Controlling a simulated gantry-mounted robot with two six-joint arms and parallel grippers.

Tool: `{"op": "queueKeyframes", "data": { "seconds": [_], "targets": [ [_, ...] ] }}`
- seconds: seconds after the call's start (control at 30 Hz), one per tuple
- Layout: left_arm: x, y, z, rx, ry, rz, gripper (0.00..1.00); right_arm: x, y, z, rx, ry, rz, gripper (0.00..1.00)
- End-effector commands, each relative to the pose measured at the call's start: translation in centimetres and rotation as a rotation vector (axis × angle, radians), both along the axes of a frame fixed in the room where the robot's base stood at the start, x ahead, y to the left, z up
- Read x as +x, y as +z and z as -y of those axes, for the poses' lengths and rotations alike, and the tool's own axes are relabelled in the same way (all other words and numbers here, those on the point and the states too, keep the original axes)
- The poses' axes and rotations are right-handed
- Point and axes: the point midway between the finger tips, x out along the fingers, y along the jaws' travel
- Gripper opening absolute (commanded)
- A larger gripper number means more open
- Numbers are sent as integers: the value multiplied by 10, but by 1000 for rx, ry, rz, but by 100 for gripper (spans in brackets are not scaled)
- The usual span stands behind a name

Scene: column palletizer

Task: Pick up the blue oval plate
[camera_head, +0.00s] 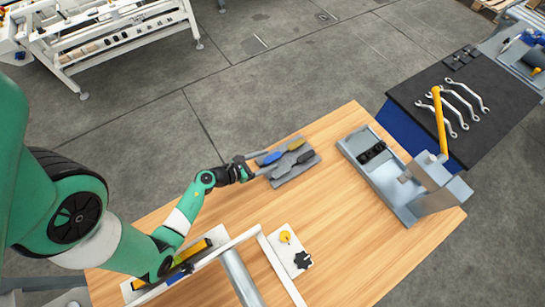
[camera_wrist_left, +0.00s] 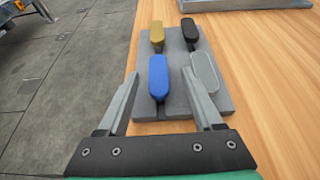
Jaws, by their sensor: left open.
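The blue oval plate (camera_head: 271,158) stands on a grey base (camera_head: 285,177) on the wooden table, and it also shows in the left wrist view (camera_wrist_left: 158,75). My left gripper (camera_head: 258,164) is open at the base's left end. In the left wrist view its two fingers (camera_wrist_left: 160,90) point at the blue plate, one on each side, with a gap to the left finger. The right fingertip is close to or overlaps the grey oval plate (camera_wrist_left: 205,70); contact cannot be told. A yellow plate (camera_wrist_left: 157,34) and a black plate (camera_wrist_left: 190,30) stand farther along the base.
A grey metal fixture (camera_head: 385,180) with a yellow lever (camera_head: 439,115) stands at the table's right. A white board (camera_head: 289,252) with small parts and a pale frame (camera_head: 240,277) are at the front. Bare wood lies between base and fixture.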

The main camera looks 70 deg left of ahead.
Motion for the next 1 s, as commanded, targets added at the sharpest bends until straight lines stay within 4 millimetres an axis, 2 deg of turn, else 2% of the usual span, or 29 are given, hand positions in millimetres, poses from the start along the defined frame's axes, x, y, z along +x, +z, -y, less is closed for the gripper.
{"op": "queueKeyframes", "data": {
  "seconds": [0.07, 0.33, 0.6, 0.9, 1.0],
  "targets": [
    [5, -1, -1, 1, -1, 1, 68, 0, -1, 0, 0, 0, 0, 50],
    [44, -14, -11, 1, -3, 1, 68, 0, -9, 0, 0, 0, 0, 50],
    [48, -15, -13, 1, 1, 1, 68, 0, -8, 0, 0, 0, 0, 50],
    [48, -15, -13, 1, 1, 1, 14, 0, -8, 0, 0, 0, 0, 50],
    [48, -15, -13, 1, 1, 1, 0, 0, -8, 0, 0, 0, 0, 50]
  ]
}}
